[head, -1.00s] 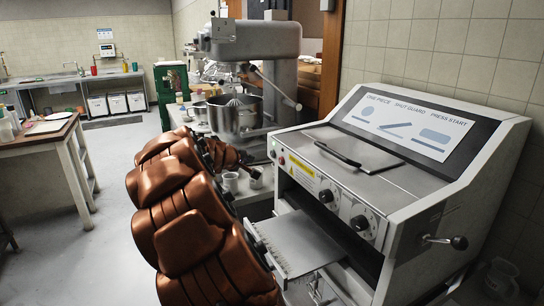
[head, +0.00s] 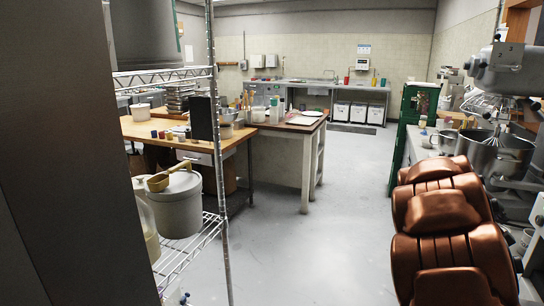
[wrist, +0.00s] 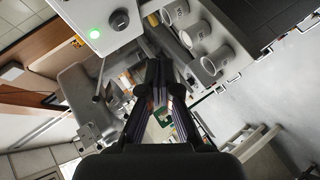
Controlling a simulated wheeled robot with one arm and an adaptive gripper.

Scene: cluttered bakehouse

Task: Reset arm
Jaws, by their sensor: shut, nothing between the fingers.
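My gripper (wrist: 158,72) shows in the wrist view with its dark fingers drawn together. Nothing is held between them. It points past the side of a white machine (wrist: 75,12) with a lit green lamp and toward a worktop with several white cups (wrist: 196,36); the wrist picture is tilted. In the head view my copper-coloured arm links fill the lower right, and the gripper itself is hidden or out of the picture.
A stand mixer with a steel bowl (head: 497,152) is right, close behind my arm. A wire shelf (head: 190,250) with a grey bucket (head: 178,205) stands close at left. A wooden table (head: 165,132) is beyond. The grey floor (head: 330,235) between is clear.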

